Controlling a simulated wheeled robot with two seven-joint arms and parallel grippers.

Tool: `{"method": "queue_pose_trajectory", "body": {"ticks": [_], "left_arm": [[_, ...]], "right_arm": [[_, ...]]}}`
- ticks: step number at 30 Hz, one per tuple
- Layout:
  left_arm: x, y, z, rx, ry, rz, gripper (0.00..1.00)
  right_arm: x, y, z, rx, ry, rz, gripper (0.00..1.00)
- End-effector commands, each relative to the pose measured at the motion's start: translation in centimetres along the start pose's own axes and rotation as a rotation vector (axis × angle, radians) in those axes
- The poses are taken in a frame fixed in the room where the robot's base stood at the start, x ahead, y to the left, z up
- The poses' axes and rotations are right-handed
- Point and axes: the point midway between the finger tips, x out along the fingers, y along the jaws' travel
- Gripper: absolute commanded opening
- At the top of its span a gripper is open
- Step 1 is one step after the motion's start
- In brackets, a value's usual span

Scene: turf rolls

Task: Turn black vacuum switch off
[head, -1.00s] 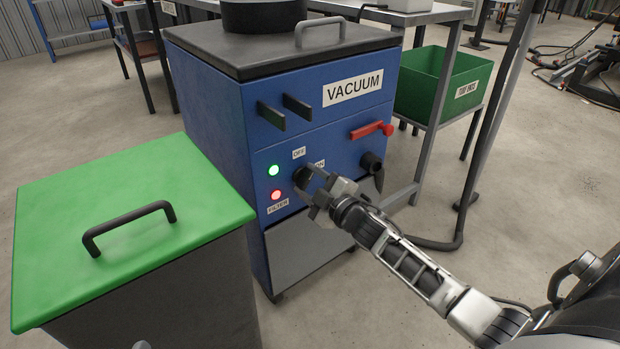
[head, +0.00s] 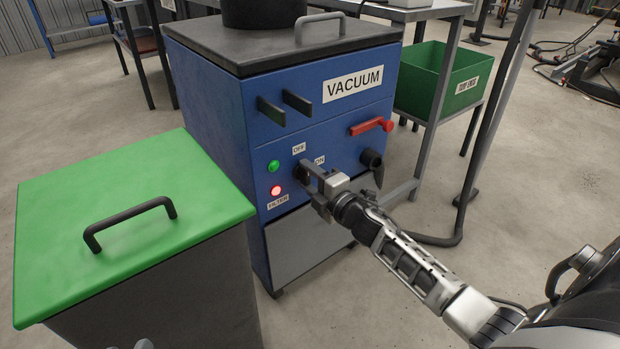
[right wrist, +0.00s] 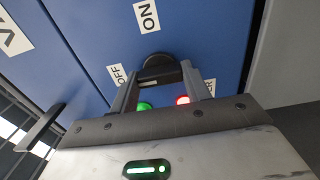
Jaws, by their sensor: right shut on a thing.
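The blue vacuum cabinet (head: 212,120) stands in the middle of the head view, labelled VACUUM. Its black switch (head: 299,173) is on the front panel, mostly hidden by my right gripper (head: 309,178). In the right wrist view the switch (right wrist: 158,66) shows as a dark round knob between the two fingers of my right gripper (right wrist: 160,80), which is shut on it. The OFF label (head: 299,149) is above the switch, and the ON label (head: 319,160) is to its right. The green lamp (head: 273,166) looks dull; the red lamp (head: 276,190) glows. My left gripper is not clearly seen.
A green-lidded bin (head: 60,215) with a black handle stands close at the left. A red lever (head: 370,127) and a black nozzle-like fitting (head: 372,162) stick out right of the switch. A green crate (head: 430,85) is behind right.

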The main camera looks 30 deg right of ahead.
Motion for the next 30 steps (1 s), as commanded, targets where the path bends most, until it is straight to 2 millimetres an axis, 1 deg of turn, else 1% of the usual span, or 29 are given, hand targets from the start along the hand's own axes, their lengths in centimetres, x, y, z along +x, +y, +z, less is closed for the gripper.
{"method": "queue_pose_trajectory", "body": {"ticks": [14,15,16,17,26,29,30], "left_arm": [[0.0,0.1,-0.3,-0.008,0.009,0.0,0.36],[0.0,0.1,-0.3,-0.009,0.01,0.0,0.36],[0.1,0.1,-0.3,-0.01,0.011,-0.001,0.36],[0.1,0.1,-0.3,-0.01,0.011,-0.001,0.36],[0.0,0.2,-0.4,-0.009,0.011,-0.001,0.36],[0.0,0.2,-0.7,-0.002,0.011,-0.004,0.36],[-0.1,0.2,-0.8,0.004,0.01,-0.006,0.36]], "right_arm": [[0.0,-0.1,-0.1,-0.016,0.001,-0.002,0.24],[0.0,-0.1,-0.1,-0.016,0.001,-0.002,0.58],[0.0,-0.1,-0.1,-0.016,0.001,-0.002,0.67],[0.0,-0.1,0.0,-0.016,0.001,-0.002,0.69],[-0.2,0.0,0.0,-0.013,0.0,-0.001,0.69],[-1.0,0.0,-0.1,-0.011,0.001,-0.003,0.69],[-1.6,0.0,-0.1,-0.011,0.0,-0.004,0.69]]}}
